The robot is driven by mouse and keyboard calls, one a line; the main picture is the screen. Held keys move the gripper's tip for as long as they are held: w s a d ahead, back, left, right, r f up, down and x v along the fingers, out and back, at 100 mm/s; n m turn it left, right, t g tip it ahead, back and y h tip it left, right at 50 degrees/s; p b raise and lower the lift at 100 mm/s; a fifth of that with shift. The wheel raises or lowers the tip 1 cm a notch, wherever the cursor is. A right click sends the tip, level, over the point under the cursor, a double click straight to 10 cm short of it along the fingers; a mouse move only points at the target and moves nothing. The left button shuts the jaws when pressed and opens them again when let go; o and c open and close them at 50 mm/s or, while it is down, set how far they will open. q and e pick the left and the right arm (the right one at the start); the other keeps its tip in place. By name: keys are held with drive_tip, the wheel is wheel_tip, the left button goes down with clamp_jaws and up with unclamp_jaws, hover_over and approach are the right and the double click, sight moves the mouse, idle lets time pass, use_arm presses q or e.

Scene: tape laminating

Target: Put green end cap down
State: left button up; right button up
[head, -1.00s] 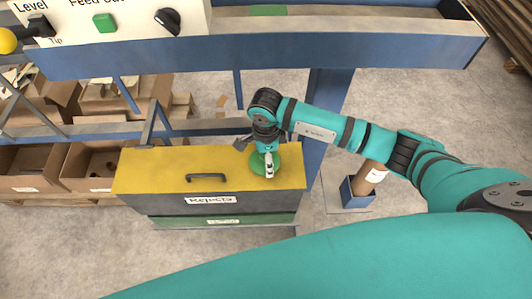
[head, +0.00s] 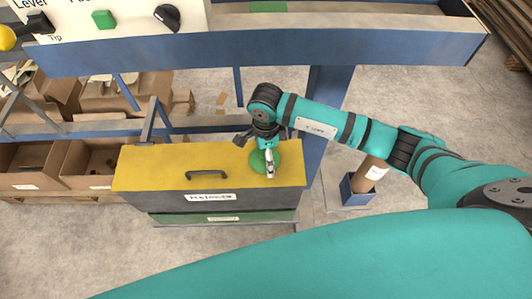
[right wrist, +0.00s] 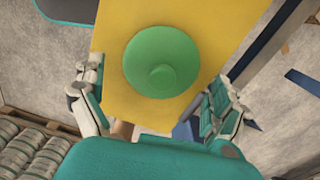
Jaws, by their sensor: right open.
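The green end cap (head: 258,161) is a round disc with a small central knob. It lies flat on the yellow top (head: 150,170) of the box labelled Rejects, right of the black handle. My right gripper (head: 257,156) is over the cap, and one pale finger hides part of it. In the right wrist view the whole cap (right wrist: 150,55) shows on the yellow top. There my right gripper (right wrist: 158,82) is open, its fingers spread wide on either side with visible gaps to the cap. My left gripper is not in view.
A blue beam (head: 260,52) of the machine runs across above the box, with a blue post (head: 326,95) at its right. Cardboard boxes (head: 90,160) stand at the left. A blue holder (head: 357,191) with a brown roll stands on the floor to the right.

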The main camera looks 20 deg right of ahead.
wheel_tip(320, 180, up, 11)
drive_tip(key=b, duration=0.3)
drive_tip(key=shift+r, duration=0.15)
